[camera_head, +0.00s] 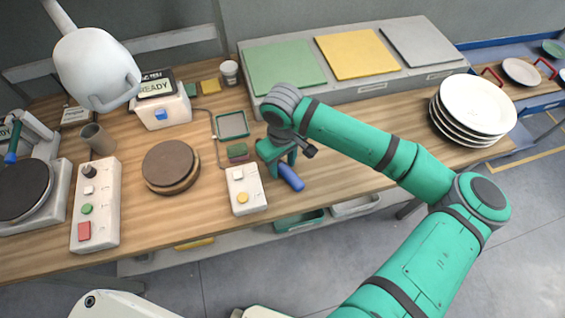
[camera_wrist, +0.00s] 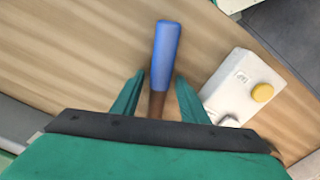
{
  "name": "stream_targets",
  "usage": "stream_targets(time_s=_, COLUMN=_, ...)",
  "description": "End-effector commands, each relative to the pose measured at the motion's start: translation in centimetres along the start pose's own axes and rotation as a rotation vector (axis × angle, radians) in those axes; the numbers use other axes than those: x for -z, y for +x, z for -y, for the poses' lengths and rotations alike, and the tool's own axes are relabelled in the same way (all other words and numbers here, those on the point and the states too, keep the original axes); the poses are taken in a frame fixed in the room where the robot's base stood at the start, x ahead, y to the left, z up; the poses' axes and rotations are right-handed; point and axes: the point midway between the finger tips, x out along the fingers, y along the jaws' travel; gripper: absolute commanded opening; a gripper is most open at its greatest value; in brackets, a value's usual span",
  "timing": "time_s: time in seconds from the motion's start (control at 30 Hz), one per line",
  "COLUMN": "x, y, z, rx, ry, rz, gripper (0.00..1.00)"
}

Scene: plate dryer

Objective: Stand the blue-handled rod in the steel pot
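The blue-handled rod lies on the wooden table in front of my gripper; its blue handle (camera_head: 291,177) points toward the table's front edge. In the wrist view the blue handle (camera_wrist: 167,43) lies beyond the fingertips, and its brown shaft runs back between the fingers. My gripper (camera_head: 282,167) is low over the table. Its fingers (camera_wrist: 159,77) are apart, one on each side of the rod, with gaps showing. A grey, open-topped cylinder (camera_head: 98,139) at the left, behind a white button box, looks like the steel pot. The rod's far end is hidden under my gripper.
A white box with a yellow button (camera_head: 245,189) stands just left of the rod. A brown round block (camera_head: 171,166) is further left. A plate stack (camera_head: 470,108) stands at the right. A low case with coloured panels (camera_head: 358,54) is behind my arm.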

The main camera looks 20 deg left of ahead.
Motion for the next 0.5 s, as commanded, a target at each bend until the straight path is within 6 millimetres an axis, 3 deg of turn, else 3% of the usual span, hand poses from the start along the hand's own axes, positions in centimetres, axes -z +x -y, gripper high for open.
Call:
stream_targets(time_s=0.33, x=0.0, y=-0.2, z=0.0, rx=-0.001, ry=0.0, rz=0.0, gripper=0.43)
stream_targets(time_s=0.5, x=0.1, y=-1.8, z=-0.1, rx=-0.002, ry=0.0, rz=-0.001, gripper=0.43)
